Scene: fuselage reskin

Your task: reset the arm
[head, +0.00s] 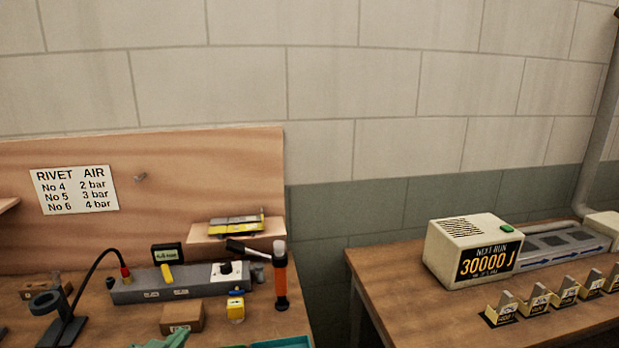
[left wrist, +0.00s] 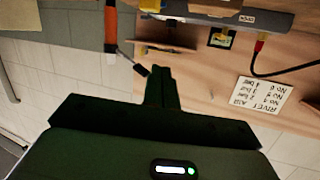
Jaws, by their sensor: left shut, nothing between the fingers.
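My left gripper (left wrist: 158,72) shows in the left wrist view as a dark shape with its fingers together and nothing between them. That view is upside down, and the fingers point toward the bench and its wooden backboard. A pale green shape shows at the bottom edge of the head view, but too little of it is in the picture to tell what it is. My right gripper is in neither view.
A grey control strip (head: 140,292), an orange-handled tool (head: 281,282) and a cardboard box (head: 182,315) crowd the left bench. A rivet air sign (head: 75,190) hangs on the backboard. A counter box (head: 472,250) stands on the right bench. A gap separates the benches.

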